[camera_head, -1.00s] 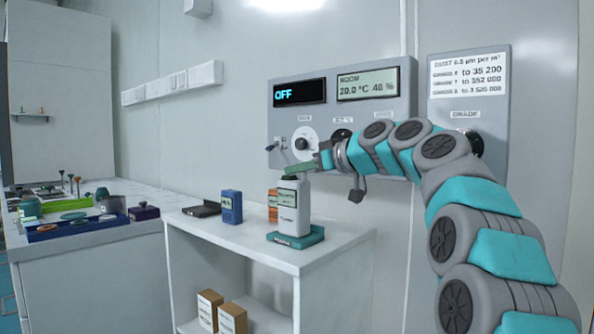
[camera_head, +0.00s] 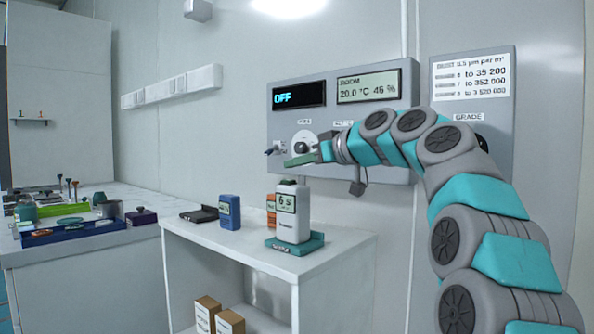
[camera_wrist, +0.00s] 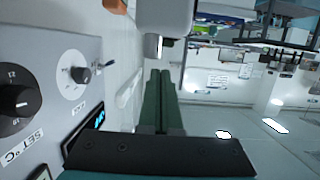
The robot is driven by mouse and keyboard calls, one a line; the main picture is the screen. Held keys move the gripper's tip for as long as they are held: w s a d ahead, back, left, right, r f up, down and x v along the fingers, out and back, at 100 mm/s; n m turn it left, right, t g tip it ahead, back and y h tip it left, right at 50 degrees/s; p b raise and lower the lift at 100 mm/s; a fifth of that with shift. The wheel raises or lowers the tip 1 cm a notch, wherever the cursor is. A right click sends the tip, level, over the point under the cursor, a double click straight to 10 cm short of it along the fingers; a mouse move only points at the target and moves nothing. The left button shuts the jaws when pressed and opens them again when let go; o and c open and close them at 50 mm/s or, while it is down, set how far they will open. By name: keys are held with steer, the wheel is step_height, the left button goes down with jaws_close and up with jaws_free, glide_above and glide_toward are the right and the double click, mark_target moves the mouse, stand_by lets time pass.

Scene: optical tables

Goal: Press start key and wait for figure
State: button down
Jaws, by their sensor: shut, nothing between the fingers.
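The white counter (camera_head: 286,218) stands upright on a teal base (camera_head: 295,243) on the white bench. Its small screen (camera_head: 286,203) reads "6 s". A start key cannot be clearly made out. My gripper (camera_head: 300,160) is shut and empty, just above the counter's top, with a small gap. In the wrist view its green fingers (camera_wrist: 156,100) lie together. A pale grey body with a short metal stub (camera_wrist: 153,46) shows beyond the fingertips there, likely the counter.
The wall panel (camera_head: 400,110) behind has an "OFF" display (camera_head: 299,95), a room display (camera_head: 368,86) and knobs, close to my arm. A blue device (camera_head: 230,211), an orange box (camera_head: 271,210) and a dark flat item (camera_head: 199,214) share the bench.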

steer(key=b+v, duration=0.1)
steer(key=v, duration=0.9)
steer(key=shift+r+b, duration=0.3)
steer(key=shift+b, duration=0.1)
steer(key=s+a+f+m+g+h, duration=0.1)
steer(key=s+f+m+g+h, duration=0.1)
steer(key=s+f, duration=0.5)
steer(key=s+f+m+g+h, duration=0.2)
steer(key=s+f, duration=0.1)
steer(key=f, duration=0.9)
steer(key=s+a+f+m+g+h, duration=0.1)
steer(key=s+f+m+g+h, duration=0.1)
steer(key=s+f, duration=0.5)
steer(key=s+d+f+m+g+h, duration=0.1)
steer(key=s+d+f, duration=0.3)
steer(key=s+f, duration=0.4)
steer(key=s+d+f+m+g+h, duration=0.2)
steer(key=s+d+f+h, duration=0.1)
steer(key=s+f, duration=0.6)
steer(key=s+d+f+m+g+h, duration=0.1)
steer(key=s+d+f+g+h, duration=0.1)
steer(key=s+d+f, duration=0.4)
step_height(320, 180, down, 3)
steer(key=s, duration=0.2)
steer(key=shift+s, duration=0.4)
